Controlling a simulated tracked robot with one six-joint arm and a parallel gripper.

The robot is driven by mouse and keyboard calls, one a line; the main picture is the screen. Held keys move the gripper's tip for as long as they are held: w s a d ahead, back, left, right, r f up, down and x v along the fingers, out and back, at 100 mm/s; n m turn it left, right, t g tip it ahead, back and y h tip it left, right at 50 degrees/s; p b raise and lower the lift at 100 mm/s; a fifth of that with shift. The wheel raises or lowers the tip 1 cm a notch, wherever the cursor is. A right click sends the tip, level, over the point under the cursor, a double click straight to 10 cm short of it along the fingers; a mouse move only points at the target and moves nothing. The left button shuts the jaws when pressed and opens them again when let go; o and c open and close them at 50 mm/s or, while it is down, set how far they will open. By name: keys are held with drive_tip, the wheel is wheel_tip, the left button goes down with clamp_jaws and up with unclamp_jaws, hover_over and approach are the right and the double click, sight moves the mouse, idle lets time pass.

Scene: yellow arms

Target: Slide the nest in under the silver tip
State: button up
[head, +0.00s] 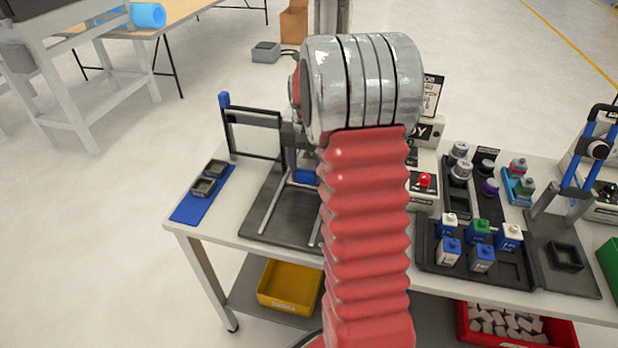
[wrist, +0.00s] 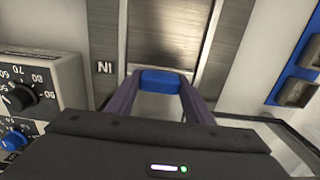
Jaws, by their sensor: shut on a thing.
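My gripper (wrist: 160,98) has its two purple fingers shut on a blue handle block (wrist: 160,82), which I take to be the nest's handle. Beyond the block in the wrist view a brushed metal plate (wrist: 165,38) lies between darker metal strips, one marked N1 (wrist: 105,68). I cannot tell where the nest's body ends. In the head view a blue part (head: 305,176) shows beside my arm, over the dark base plate (head: 283,222) with its pale rails. My arm covers much of this station. I cannot make out the silver tip in either view.
A black upright frame (head: 253,135) stands at the back of the station. A blue mat (head: 186,211) with two dark trays lies to its left. A dial box (wrist: 40,95) stands close on the left in the wrist view. Bottles in a black rack (head: 430,258) stand to the right.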

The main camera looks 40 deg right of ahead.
drive_tip(key=shift+w+d+r, duration=0.1)
drive_tip(key=shift+w+d, duration=0.1)
drive_tip(key=shift+d, duration=0.1)
drive_tip(key=o, duration=1.5)
drive_tip(key=shift+a, duration=0.1)
drive_tip(key=shift+s, duration=0.1)
wheel_tip(320, 180, up, 14)
drive_tip(key=shift+f, duration=0.25)
